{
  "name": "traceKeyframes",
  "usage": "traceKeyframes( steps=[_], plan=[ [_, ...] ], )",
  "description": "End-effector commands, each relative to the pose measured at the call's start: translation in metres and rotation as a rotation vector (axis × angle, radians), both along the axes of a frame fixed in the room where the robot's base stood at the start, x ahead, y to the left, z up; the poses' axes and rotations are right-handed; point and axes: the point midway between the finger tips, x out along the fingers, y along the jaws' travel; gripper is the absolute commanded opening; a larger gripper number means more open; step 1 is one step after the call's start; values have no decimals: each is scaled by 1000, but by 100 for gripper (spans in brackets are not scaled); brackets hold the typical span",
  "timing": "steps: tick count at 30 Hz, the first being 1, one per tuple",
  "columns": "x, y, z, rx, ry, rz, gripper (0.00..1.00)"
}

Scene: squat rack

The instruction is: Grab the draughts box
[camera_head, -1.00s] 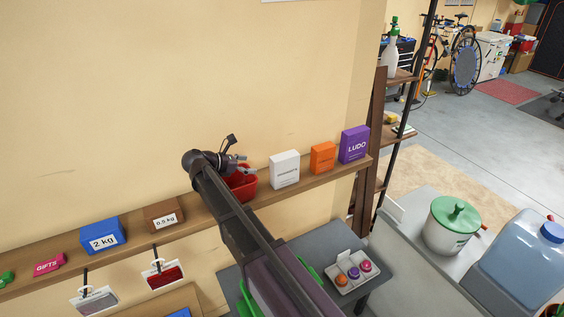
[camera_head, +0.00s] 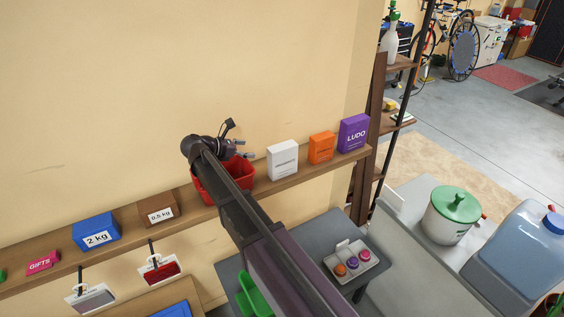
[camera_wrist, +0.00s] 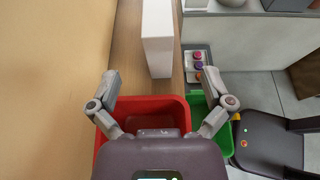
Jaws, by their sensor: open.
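A white box (camera_head: 283,160) with small dark lettering stands upright on the wall shelf, left of an orange box; it looks like the draughts box, though the word is hard to read. In the wrist view the white box (camera_wrist: 158,40) is ahead, seen from above, roughly centred between the fingers. My gripper (camera_head: 250,151) is just left of the box in the head view, over a red bin. In the wrist view my gripper (camera_wrist: 160,76) is open and empty, with its fingers spread wide and apart from the box.
The red bin (camera_head: 208,190) sits on the shelf beneath my gripper. The orange box (camera_head: 321,148) and purple LUDO box (camera_head: 353,134) stand to the right. A blue 2 kg box (camera_head: 96,232) and brown 0,5 kg box (camera_head: 158,209) are left. A green bin (camera_wrist: 219,137) is lower right.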

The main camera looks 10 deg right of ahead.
Motion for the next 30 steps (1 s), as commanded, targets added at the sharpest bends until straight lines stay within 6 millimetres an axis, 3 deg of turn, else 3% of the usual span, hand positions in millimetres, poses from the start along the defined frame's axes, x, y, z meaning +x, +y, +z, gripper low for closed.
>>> traceKeyframes(
  steps=[15,30],
  plan=[
    [20,-60,-27,0,0,0,100],
    [22,-65,-28,0,0,2,100]
  ],
)
